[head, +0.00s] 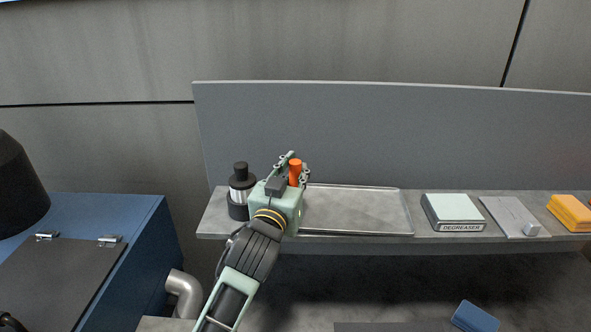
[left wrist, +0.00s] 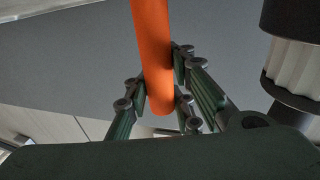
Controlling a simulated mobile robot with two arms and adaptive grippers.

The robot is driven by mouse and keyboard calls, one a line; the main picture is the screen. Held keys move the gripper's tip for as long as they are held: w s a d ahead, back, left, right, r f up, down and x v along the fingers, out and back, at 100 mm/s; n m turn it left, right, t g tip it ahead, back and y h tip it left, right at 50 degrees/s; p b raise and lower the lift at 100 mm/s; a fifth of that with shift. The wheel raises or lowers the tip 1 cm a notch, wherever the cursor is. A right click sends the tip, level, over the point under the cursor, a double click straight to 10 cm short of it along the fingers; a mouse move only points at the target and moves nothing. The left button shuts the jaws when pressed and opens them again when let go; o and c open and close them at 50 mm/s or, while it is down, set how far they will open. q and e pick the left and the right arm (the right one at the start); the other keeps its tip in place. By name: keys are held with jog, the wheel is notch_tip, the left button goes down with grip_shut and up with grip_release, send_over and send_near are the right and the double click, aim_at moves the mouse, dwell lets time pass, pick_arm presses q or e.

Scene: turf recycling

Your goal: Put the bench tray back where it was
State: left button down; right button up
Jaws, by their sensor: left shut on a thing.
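The bench tray (head: 355,211), a shallow grey metal tray with a thin raised rim, lies flat on the grey bench shelf. It looks empty; my left gripper hides its left end. My left gripper (head: 291,172) is above the shelf at the tray's left end. It is shut on an orange cylinder (head: 295,166), which also shows between the fingers in the left wrist view (left wrist: 153,45). I cannot tell whether the cylinder touches the tray. My right gripper is not in view.
A black and silver canister (head: 240,190) stands close left of my left gripper. Right of the tray are a degreaser box (head: 453,211), a grey plate (head: 510,213) and a yellow-orange block (head: 570,211). A grey back panel (head: 400,135) rises behind. A blue cabinet (head: 135,225) stands left.

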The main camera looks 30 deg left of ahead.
pick_arm(q)
jog(key=shift+f, duration=0.2)
dwell(0.5)
jog(key=c, duration=1.4)
grip_release()
jog(key=o, duration=0.3)
jog(key=v, duration=1.2)
